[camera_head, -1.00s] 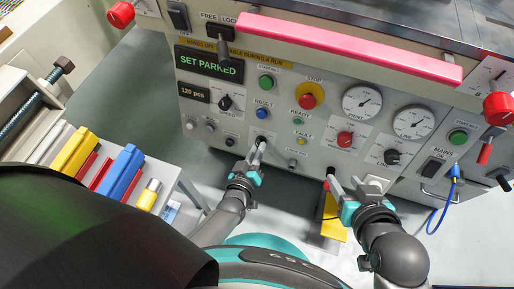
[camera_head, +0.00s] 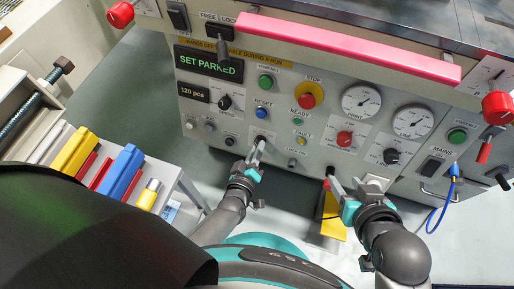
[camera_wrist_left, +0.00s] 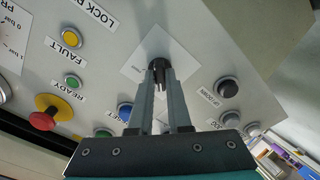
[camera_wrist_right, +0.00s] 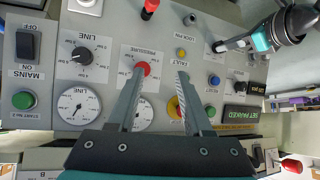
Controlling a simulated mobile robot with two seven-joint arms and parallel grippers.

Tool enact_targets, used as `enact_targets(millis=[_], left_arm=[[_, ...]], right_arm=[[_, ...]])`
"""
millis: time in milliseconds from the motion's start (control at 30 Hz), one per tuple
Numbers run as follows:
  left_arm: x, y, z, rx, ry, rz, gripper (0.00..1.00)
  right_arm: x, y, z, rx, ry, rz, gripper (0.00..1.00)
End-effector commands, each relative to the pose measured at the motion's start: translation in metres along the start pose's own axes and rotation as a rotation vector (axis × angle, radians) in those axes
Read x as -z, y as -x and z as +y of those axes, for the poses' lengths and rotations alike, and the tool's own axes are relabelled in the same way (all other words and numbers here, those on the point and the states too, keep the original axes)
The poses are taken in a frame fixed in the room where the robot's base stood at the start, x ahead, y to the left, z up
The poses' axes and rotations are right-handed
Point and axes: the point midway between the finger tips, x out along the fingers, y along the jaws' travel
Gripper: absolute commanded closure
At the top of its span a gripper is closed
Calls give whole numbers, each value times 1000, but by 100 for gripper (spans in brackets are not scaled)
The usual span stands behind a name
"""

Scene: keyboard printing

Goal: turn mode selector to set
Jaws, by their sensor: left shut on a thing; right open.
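A black selector knob (camera_wrist_left: 158,68) on a pale square plate is between the fingertips of my left gripper (camera_wrist_left: 160,85), which is shut on it. In the head view my left gripper (camera_head: 259,145) reaches the panel below the blue RESET button and hides most of the knob. The knob's lettering cannot be read, so its position is unclear. The display (camera_head: 210,64) reads SET PARKED. My right gripper (camera_wrist_right: 160,74) is open and empty in front of the panel, at the lower middle in the head view (camera_head: 333,180).
The grey panel carries a yellow-and-red STOP button (camera_head: 311,95), two gauges (camera_head: 361,101), a red pressure knob (camera_head: 344,139) and a black LINE knob (camera_head: 391,156). A pink bar (camera_head: 350,49) runs above. A side table with coloured blocks (camera_head: 120,172) stands at left.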

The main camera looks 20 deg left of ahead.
Motion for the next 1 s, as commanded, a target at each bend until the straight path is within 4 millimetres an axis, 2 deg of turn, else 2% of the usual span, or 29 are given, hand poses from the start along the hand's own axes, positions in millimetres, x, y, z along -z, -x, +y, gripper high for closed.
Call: enact_targets(millis=[33,300,667,1000], left_arm=[[0,0,0,1,4,-1,83],[0,0,0,1,2,-1,54],[0,3,0,1,1,-1,54],[1,26,1,1,1,-1,54]], right_arm=[[0,0,0,0,0,1,50],[1,0,0,0,0,3,50],[0,2,0,-1,0,-11,50],[-12,23,19,-53,-5,-187,50]])
